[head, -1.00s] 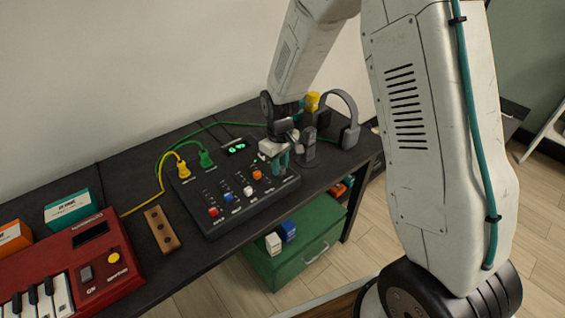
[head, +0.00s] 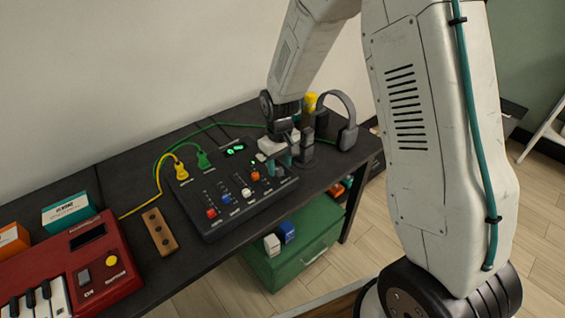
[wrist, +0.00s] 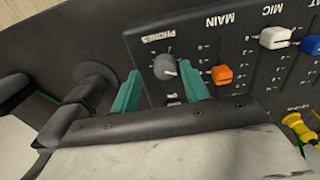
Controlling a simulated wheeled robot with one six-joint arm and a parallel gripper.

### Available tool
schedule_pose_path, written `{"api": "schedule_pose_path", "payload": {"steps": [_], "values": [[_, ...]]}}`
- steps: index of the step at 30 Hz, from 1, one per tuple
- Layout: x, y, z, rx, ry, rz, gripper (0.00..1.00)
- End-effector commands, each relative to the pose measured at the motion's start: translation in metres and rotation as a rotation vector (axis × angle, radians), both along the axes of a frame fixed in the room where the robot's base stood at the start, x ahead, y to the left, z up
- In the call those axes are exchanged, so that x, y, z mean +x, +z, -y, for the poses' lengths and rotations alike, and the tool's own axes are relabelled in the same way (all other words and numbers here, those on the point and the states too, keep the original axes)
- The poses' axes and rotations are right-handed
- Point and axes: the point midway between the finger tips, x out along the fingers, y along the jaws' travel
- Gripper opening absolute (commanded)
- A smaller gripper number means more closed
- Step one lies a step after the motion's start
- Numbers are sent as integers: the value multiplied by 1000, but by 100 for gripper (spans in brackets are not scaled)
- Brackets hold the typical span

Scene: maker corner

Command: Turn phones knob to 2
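The phones knob (wrist: 165,66) is a round grey knob beside the "PHONES" label on the black mixer (wrist: 215,45). A pale pointer mark shows at its lower right in the wrist view; the scale numbers are too small to read. My gripper (wrist: 160,68) is open, with one teal finger on each side of the knob. I cannot tell whether either finger touches it. In the head view my gripper (head: 278,160) is over the right end of the mixer (head: 222,229) and hides the knob.
An orange slider cap (wrist: 222,75) is close to the right finger. Yellow (head: 181,170) and green (head: 203,160) plugs stand at the mixer's back. Headphones on a stand (head: 347,136) are to the right. A wooden block (head: 159,231) and red keyboard (head: 95,265) are to the left.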

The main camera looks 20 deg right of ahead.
Motion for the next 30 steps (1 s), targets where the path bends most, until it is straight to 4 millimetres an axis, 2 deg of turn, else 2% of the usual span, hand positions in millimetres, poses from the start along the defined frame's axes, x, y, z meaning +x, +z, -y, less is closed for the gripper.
{"api": "schedule_pose_path", "payload": {"steps": [8,21,30], "values": [[-2,3,-4,1,5,-4,45],[2,69,-4,1,5,-1,45],[2,77,-3,0,3,-4,45]]}}
